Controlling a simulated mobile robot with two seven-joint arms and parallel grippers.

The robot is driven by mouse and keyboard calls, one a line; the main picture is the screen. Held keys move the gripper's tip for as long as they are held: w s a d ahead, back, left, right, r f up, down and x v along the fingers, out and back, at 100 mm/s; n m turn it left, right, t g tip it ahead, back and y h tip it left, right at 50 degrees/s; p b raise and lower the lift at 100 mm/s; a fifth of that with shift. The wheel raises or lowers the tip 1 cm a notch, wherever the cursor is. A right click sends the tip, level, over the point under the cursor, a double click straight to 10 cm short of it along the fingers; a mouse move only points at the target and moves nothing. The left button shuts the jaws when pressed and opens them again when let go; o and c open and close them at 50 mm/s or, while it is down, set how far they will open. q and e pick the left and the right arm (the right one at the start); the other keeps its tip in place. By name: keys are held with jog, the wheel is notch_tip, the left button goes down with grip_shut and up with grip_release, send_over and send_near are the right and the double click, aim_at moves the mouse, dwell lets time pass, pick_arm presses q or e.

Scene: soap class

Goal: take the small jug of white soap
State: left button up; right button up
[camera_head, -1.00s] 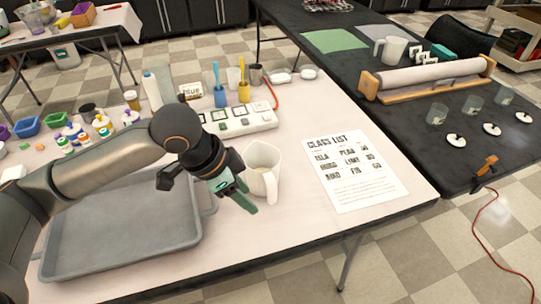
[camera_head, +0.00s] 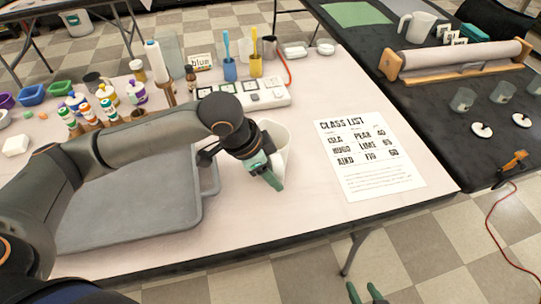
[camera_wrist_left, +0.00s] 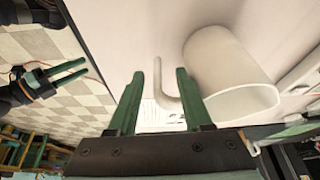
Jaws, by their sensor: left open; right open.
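A small white jug (camera_head: 281,138) stands on the pale table to the right of the grey tray; my left gripper partly covers it in the head view. My left gripper (camera_head: 268,178) is open at the jug's near side. In the left wrist view, the jug (camera_wrist_left: 228,62) is beside the right-hand finger, and its handle (camera_wrist_left: 160,82) shows between the two open fingers (camera_wrist_left: 158,100). I cannot tell whether the fingers touch it. The jug's contents cannot be made out. My right gripper (camera_head: 365,293) is open and empty at the bottom edge, off the table's front.
The grey tray (camera_head: 130,205) lies left of the jug, under my left arm. A class list sheet (camera_head: 368,160) lies to the right. Bottles, brush cups and a white mould strip (camera_head: 262,97) stand behind. A larger white jug (camera_head: 416,27) stands on the black table.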

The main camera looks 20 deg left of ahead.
pick_arm(q)
jog(key=b+x, duration=0.1)
jog(key=x, duration=0.3)
jog(key=shift+s+d+f, duration=0.1)
jog(key=shift+s+f, duration=0.05)
grip_shut()
dwell(1.2)
